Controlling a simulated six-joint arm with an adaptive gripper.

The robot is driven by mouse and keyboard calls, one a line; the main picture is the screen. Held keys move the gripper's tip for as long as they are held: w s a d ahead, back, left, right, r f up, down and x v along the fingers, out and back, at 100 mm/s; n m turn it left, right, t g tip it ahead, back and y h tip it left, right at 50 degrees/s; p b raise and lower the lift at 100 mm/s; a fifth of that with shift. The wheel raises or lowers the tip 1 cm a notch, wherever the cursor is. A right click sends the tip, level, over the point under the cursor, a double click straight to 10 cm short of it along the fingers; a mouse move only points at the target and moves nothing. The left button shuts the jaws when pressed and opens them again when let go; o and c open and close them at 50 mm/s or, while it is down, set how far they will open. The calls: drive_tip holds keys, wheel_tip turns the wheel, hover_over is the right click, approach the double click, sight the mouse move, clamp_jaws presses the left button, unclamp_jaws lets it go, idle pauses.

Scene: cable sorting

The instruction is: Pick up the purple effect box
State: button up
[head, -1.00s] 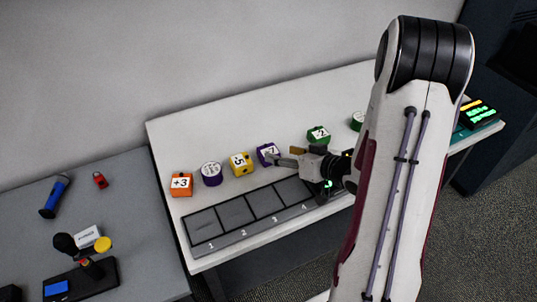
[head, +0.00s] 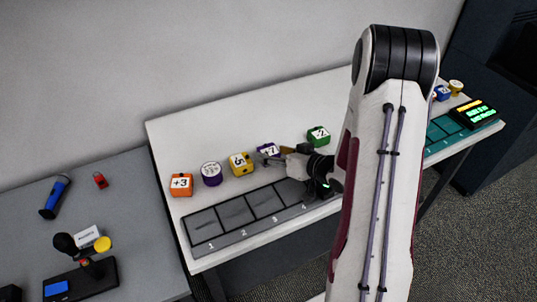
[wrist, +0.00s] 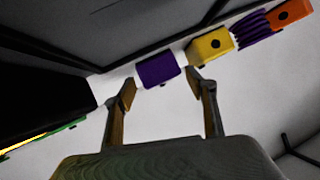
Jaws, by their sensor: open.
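The purple box (head: 267,149) with a white number label stands on the white table, to the right of the yellow box. In the wrist view the purple box (wrist: 158,70) lies just beyond the gap between my fingertips. My gripper (wrist: 162,86) is open, with one finger on each side of that gap and nothing between them. In the head view my gripper (head: 273,157) is close to the purple box and partly covers its lower side.
The yellow box (head: 241,164), ribbed purple cylinder (head: 211,174) and orange box (head: 181,185) stand to the left. A green box (head: 318,137) stands to the right. A dark numbered tray (head: 222,243) lies in front. The table behind the row is clear.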

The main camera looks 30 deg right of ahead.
drive_tip(key=shift+w+a+f, duration=0.2)
drive_tip(key=shift+w+f, duration=0.1)
drive_tip(key=shift+w, duration=0.3)
drive_tip(key=c, duration=1.1)
